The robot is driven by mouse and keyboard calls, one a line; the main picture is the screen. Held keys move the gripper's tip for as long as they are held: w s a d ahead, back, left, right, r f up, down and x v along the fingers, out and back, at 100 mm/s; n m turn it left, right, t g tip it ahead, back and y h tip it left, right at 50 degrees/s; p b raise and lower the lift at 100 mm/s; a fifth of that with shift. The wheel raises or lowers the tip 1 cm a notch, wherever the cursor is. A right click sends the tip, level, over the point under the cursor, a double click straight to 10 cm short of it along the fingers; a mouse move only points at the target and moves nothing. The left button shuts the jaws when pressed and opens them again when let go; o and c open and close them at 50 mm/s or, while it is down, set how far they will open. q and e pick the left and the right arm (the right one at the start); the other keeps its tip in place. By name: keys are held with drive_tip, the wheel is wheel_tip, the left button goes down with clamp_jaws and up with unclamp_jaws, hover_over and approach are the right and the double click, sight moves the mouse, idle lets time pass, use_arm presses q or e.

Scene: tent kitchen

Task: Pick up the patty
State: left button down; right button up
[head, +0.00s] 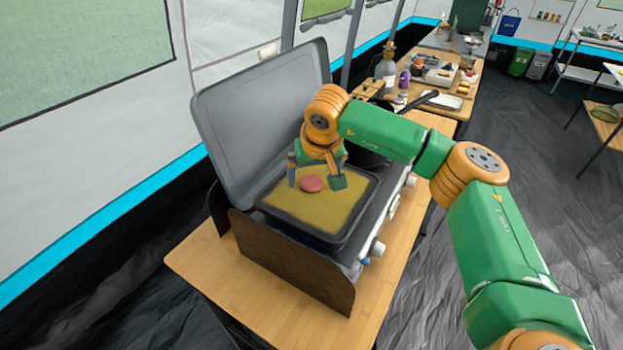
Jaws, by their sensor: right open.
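The patty (312,184) is a small reddish-pink disc. It lies on the yellowish surface of the griddle pan (300,228), which sits on the camp stove (362,262). My right gripper (318,184) points down over the pan with its fingers apart. One finger is left of the patty and the other right of it. The patty shows between the fingers; I cannot tell whether either touches it. My left gripper is not in view.
The stove's grey lid (262,110) stands open behind the pan. A dark wind guard (290,268) rises at the near side. Bare wooden table (225,290) shows in front. A second table (455,100) at the back holds bottles and trays.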

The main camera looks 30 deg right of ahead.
drive_tip(key=shift+x, duration=0.95)
drive_tip(key=shift+r, duration=0.1)
drive_tip(key=c, duration=1.5)
drive_tip(key=shift+w+r+b, duration=0.1)
drive_tip(key=shift+r+b, duration=0.35)
drive_tip(key=shift+b, duration=0.1)
drive_tip(key=shift+r+b, duration=0.5)
drive_tip(key=shift+r, duration=0.3)
drive_tip(key=s+d+r, duration=0.3)
drive_tip(key=s+d+r+b, duration=0.1)
drive_tip(key=s+d+r, duration=0.1)
drive_tip(key=s+r, duration=0.2)
drive_tip(key=s+d+r+b, duration=0.1)
drive_tip(key=s+d+r, duration=0.2)
drive_tip(key=s, duration=0.1)
drive_tip(key=shift+s+d+r, duration=0.1)
drive_tip(key=shift+d+r, duration=0.15)
drive_tip(key=shift+d, duration=0.1)
drive_tip(key=shift+a, duration=0.1)
